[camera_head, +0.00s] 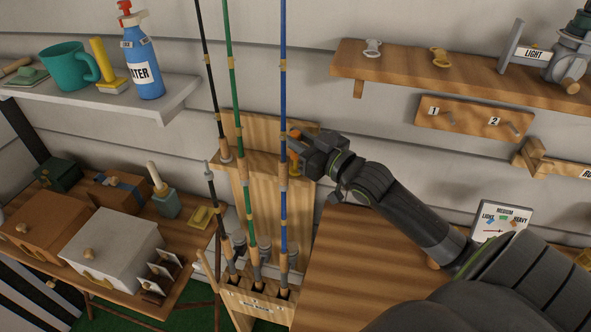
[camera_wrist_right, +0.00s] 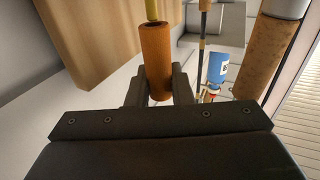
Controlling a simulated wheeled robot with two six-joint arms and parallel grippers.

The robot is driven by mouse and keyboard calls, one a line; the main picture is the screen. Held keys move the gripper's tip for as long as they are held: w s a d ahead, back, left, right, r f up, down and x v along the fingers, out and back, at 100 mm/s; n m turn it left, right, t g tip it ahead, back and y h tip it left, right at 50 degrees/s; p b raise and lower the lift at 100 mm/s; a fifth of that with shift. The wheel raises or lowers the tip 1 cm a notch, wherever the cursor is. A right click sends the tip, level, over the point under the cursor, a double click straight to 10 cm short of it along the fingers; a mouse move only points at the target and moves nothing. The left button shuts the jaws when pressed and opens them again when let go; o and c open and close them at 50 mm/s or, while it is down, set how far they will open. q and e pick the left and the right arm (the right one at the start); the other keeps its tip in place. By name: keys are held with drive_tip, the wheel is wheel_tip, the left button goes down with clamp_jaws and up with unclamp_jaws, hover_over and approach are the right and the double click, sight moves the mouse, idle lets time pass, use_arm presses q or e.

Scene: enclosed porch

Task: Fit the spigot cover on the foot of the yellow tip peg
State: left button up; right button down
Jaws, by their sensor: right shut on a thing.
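My right gripper (camera_head: 312,148) is at the rack's upper ledge, just right of the blue rod. In the right wrist view its fingers (camera_wrist_right: 160,90) are shut on an orange-brown tube, which looks like the spigot cover (camera_wrist_right: 157,60). A bit of this orange cover (camera_head: 296,133) shows at the fingertips in the head view. In the wrist view, which appears upside down, a thin yellow piece (camera_wrist_right: 152,9) meets the tube's far end. It may be the yellow tip peg; I cannot tell whether it is inside the tube or behind it. My left gripper is not in view.
Black, green and blue rods (camera_head: 283,75) stand upright in the wooden rack (camera_head: 243,190), close to the right gripper. A shelf (camera_head: 172,100) with a mug and spray bottle (camera_head: 145,65) is at left. A numbered peg board (camera_head: 470,121) is at right.

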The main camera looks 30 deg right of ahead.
sight(296, 159)
drive_tip(key=shift+f+b, duration=1.4)
drive_tip(key=shift+f, duration=0.4)
idle(0.5)
drive_tip(key=c, duration=0.6)
unclamp_jaws()
drive_tip(key=shift+a, duration=0.1)
drive_tip(key=shift+r, duration=0.15)
drive_tip(key=shift+s+r+p, duration=0.15)
drive_tip(key=shift+s+p, duration=0.15)
drive_tip(key=shift+p, duration=0.3)
drive_tip(key=shift+s+d+r+p, duration=0.15)
drive_tip(key=shift+s+d+p, duration=0.25)
drive_tip(key=shift+s+p, duration=0.25)
drive_tip(key=s+p, duration=0.2)
drive_tip(key=s+r+p, duration=0.1)
drive_tip(key=shift+d, duration=0.25)
